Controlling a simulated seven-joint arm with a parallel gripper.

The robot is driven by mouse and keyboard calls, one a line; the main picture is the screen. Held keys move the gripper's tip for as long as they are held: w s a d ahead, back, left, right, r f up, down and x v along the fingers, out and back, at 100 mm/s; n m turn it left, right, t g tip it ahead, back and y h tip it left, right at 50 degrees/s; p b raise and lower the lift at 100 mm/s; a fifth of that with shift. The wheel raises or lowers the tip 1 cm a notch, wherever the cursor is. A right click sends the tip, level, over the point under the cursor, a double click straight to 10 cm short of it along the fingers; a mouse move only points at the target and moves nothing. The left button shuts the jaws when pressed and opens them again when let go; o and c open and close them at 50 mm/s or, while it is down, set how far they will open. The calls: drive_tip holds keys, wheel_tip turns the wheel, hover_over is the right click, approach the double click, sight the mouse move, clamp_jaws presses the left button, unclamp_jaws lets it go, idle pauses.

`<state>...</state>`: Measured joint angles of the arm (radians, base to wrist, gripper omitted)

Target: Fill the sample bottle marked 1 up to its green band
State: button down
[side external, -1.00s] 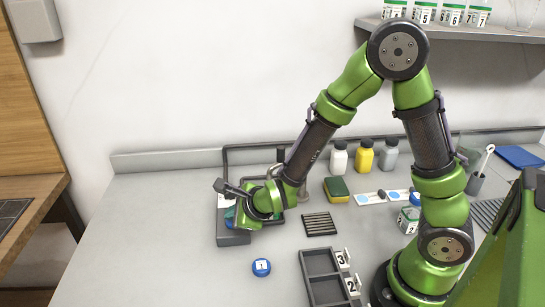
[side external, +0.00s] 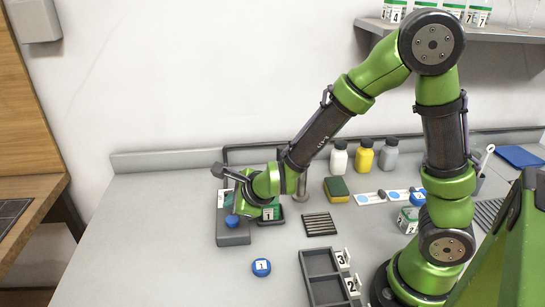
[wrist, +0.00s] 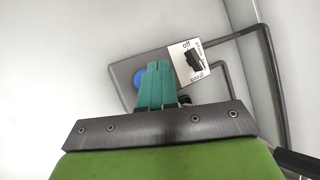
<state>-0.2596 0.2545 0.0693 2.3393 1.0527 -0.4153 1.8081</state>
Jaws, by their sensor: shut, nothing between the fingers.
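The sample bottle marked 1 (side external: 270,213), with a green band and label, stands at the manifold, partly covered by my wrist; its liquid level cannot be made out. The manifold's grey control box (side external: 233,240) carries a round blue button (side external: 232,221). In the wrist view, the blue button (wrist: 139,77) sits just beyond my gripper (wrist: 154,66), whose teal fingers are together and empty. A white plate with a black switch (wrist: 193,61) and the word "off" is beside them. In the side view my fingers are mostly hidden. A blue cap marked 1 (side external: 261,267) lies on the bench.
A dark tray (side external: 310,263) with places marked 3 and 2 stands at the front. A ridged dark mat (side external: 319,224), a sponge (side external: 337,189) and several small bottles are to the right. Dark pipe (side external: 240,148) runs behind the manifold. The front left bench is clear.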

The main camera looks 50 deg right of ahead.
sight(234, 221)
drive_tip(key=shift+r, duration=1.55)
drive_tip(key=shift+s+a+f+n, duration=0.1)
drive_tip(key=shift+a+n, duration=0.15)
drive_tip(key=shift+n, duration=0.15)
drive_tip(key=s+a+r+n+g+y, duration=0.4)
drive_tip(key=s+n, duration=0.3)
drive_tip(key=n, duration=0.7)
drive_tip(key=s+d+r+n+t+h, duration=0.1)
drive_tip(key=s+d+r+n+t, duration=0.1)
drive_tip(key=s+d+r+n, duration=0.6)
drive_tip(key=shift+s+d+r+n, duration=0.35)
drive_tip(key=shift+s+d, duration=0.45)
drive_tip(key=shift+s, duration=0.75)
